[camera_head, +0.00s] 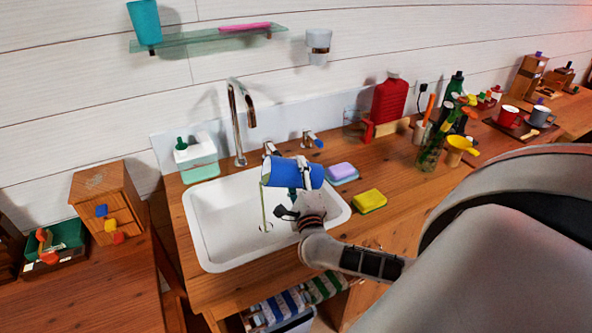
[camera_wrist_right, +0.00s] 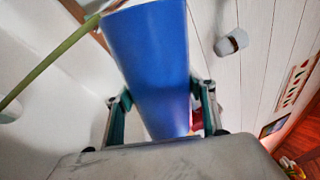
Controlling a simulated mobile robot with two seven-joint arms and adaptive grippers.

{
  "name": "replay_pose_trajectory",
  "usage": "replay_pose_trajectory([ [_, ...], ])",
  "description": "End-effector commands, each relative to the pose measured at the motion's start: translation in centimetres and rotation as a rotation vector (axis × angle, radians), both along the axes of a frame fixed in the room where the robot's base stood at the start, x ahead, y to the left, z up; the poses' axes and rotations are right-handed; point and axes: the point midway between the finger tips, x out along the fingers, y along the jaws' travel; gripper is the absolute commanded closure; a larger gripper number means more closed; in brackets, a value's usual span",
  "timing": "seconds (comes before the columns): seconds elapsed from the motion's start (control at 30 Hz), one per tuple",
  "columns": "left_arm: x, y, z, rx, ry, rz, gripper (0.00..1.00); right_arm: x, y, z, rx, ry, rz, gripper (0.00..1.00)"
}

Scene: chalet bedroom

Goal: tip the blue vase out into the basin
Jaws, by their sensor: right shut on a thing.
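The blue vase (camera_head: 285,173) is held tipped on its side above the white basin (camera_head: 205,225), its mouth toward the left. It also fills the middle of the right wrist view (camera_wrist_right: 152,65). A thin pale green strand (camera_head: 263,208) hangs from the mouth down into the basin; I cannot tell whether it is liquid or a stem. My right gripper (camera_head: 297,190) is shut on the vase, with a finger on each side of it in the wrist view. The vase's inside is hidden. My left gripper is not in view.
A chrome faucet (camera_head: 238,125) stands behind the basin, close to the vase. A soap bottle (camera_head: 195,158) is at the left; a purple sponge (camera_head: 342,171) and a yellow sponge (camera_head: 370,200) lie at the right. A glass shelf (camera_head: 205,37) hangs above.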

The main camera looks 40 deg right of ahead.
Motion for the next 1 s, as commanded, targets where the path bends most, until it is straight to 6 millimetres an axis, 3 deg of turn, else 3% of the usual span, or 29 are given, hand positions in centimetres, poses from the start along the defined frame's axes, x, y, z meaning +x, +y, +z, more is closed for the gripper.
replay_pose_trajectory([
  [0.3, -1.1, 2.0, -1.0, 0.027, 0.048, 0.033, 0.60, 0.2, 0.4, 0.1, -0.142, 0.066, 0.000, 0.89],
  [0.43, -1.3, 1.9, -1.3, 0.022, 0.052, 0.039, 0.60, 0.5, 1.0, -0.1, -0.299, 0.144, 0.001, 0.89],
  [1.0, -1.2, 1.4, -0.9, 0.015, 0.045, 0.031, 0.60, 1.2, 2.5, 2.7, -0.574, 0.278, 0.000, 0.89],
])
